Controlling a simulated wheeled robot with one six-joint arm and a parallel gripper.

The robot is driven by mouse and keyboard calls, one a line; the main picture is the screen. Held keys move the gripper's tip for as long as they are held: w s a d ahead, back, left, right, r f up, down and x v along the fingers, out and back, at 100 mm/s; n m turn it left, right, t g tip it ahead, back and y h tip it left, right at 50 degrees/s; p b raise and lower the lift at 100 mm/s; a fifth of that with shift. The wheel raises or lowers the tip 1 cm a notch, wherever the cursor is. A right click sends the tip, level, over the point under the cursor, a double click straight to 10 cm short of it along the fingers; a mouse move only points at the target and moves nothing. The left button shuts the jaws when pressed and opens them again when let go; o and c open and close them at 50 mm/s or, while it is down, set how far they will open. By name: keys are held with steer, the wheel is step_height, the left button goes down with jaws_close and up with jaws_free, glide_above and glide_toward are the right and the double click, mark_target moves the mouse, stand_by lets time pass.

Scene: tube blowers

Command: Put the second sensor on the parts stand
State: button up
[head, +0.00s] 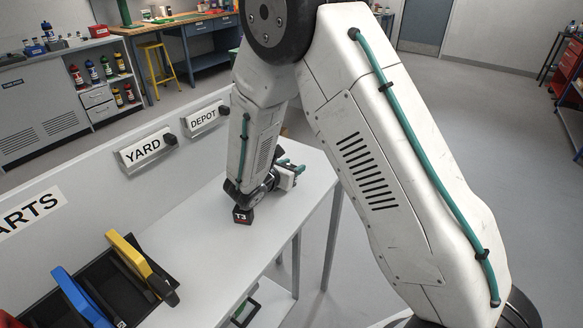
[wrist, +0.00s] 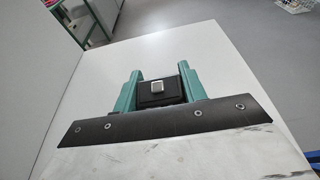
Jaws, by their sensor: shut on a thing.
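My gripper (wrist: 158,88) has teal fingers, shut on a small black block with a silver square on its face, which I take for the sensor (wrist: 172,92). In the head view my gripper (head: 291,168) is low over the far right end of the white bench, mostly behind my wrist, and the held block cannot be made out there. I cannot tell whether it touches the bench top. A black cube marked T3 (head: 243,216) shows on the bench just below my wrist. A sign partly reading ARTS (head: 30,213) is on the panel at left; which surface is the parts stand is unclear.
A black tray (head: 122,294) with yellow (head: 131,254) and blue (head: 78,296) pieces sits on the bench's near left. A panel with YARD (head: 142,151) and DEPOT (head: 204,118) signs, each with a black knob, runs along its back. The bench top (head: 200,235) between is clear.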

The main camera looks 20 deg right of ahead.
steer(key=shift+f, duration=0.2)
steer(key=o, duration=1)
